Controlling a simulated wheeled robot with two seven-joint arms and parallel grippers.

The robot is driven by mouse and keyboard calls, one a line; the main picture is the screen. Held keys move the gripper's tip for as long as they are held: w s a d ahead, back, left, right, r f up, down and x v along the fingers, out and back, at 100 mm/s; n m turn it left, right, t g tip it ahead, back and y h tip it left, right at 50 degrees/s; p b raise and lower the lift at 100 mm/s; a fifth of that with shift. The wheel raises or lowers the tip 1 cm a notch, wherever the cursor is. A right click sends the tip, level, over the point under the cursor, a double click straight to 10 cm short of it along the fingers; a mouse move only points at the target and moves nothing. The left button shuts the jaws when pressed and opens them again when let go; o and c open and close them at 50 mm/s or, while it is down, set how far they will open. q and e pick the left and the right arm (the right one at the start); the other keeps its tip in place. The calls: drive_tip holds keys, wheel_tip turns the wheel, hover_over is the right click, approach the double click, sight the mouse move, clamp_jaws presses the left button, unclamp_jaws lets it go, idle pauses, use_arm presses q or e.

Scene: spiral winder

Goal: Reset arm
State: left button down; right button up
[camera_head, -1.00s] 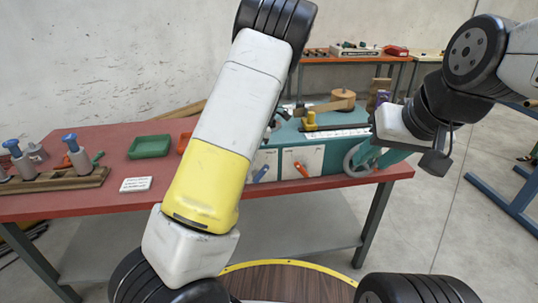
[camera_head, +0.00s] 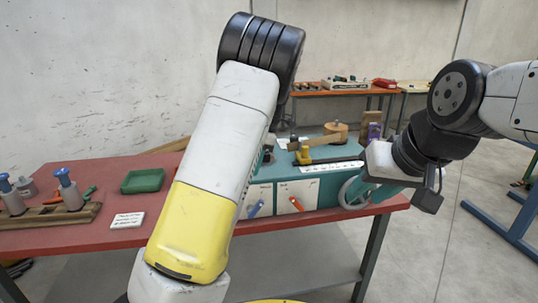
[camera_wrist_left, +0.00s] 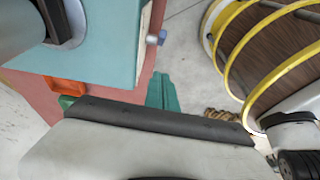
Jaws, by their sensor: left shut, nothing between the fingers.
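My left arm rises through the middle of the head view and hides part of the red bench (camera_head: 330,213). Its gripper is hidden there. In the left wrist view my left gripper (camera_wrist_left: 163,93) has its teal fingers shut with nothing between them, apart from the teal machine (camera_wrist_left: 112,35). In the head view my right gripper (camera_head: 385,190) hangs at the right end of the teal machine (camera_head: 305,165), overlapping its grey handwheel (camera_head: 352,192). I cannot tell whether it touches the wheel or how wide its fingers are.
A green tray (camera_head: 143,181), a white label card (camera_head: 127,220) and a wooden rack (camera_head: 45,216) with blue-topped cylinders stand on the bench at left. An orange-topped table (camera_head: 345,91) is behind. A yellow-ringed brown round structure (camera_wrist_left: 262,55) shows at right in the wrist view.

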use_arm(q)
drive_tip(key=s+a+r+m+t+h, duration=0.1)
drive_tip(key=s+r+m+t, duration=0.1)
drive_tip(key=s+r+m, duration=0.2)
drive_tip(key=s+a+r+m+t+h, duration=0.1)
drive_tip(key=s+r+m, duration=0.3)
drive_tip(key=s+m, duration=0.6)
drive_tip(key=s+a+r+m+t+h, duration=0.1)
drive_tip(key=s+r+m+t+h, duration=0.2)
drive_tip(key=s+m, duration=0.4)
drive_tip(key=s+r+t, duration=0.1)
drive_tip(key=s, duration=0.7)
drive_tip(key=shift+a, duration=0.3)
